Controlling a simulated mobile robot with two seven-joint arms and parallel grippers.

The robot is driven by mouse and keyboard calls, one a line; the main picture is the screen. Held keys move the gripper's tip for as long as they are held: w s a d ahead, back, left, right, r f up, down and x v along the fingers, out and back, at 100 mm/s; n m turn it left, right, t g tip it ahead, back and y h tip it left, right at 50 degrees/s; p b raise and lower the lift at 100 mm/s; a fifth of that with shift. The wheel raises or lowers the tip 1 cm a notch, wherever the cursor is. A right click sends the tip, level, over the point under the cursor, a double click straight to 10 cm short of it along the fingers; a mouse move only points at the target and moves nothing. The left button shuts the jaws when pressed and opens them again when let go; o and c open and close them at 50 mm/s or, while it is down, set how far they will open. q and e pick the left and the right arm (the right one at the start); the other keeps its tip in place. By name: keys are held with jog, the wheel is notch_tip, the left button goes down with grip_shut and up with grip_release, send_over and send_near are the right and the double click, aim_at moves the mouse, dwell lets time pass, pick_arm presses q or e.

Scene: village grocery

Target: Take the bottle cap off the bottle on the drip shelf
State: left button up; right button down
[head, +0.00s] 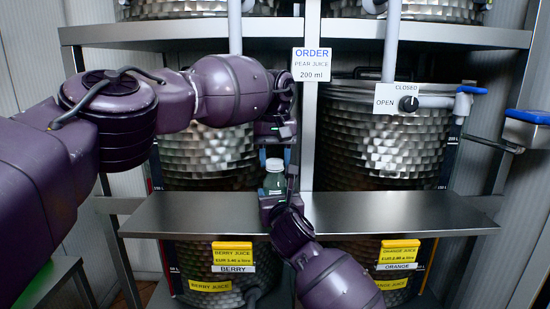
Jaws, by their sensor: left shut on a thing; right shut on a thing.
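A small green bottle (272,181) stands upright at the drip shelf (375,212), just left of the middle post. A pale bottle cap (274,164) is on top of it. My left gripper (275,155) comes down from above and is shut on the cap. My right gripper (277,196) reaches up from below, in front of the shelf, and is shut on the bottle's body. The grippers hide parts of the bottle and cap, and I cannot see whether the bottle's base touches the shelf.
Large hammered-metal juice tanks (380,140) stand behind. An order sign (311,65) reads pear juice, 200 ml. A tap with an open/closed plate (387,99) is at right. A blue-topped handle (528,117) juts in at far right. The shelf's right half is clear.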

pick_arm(q)
jog(key=n, duration=0.7)
jog(key=shift+n, duration=0.3)
jog(key=n, duration=1.4)
jog(key=shift+r, duration=0.1)
jog(key=n, duration=2.6)
jog(key=shift+n, duration=0.3)
jog(key=n, duration=0.5)
jog(key=shift+n, duration=0.4)
jog(key=shift+r, duration=0.35)
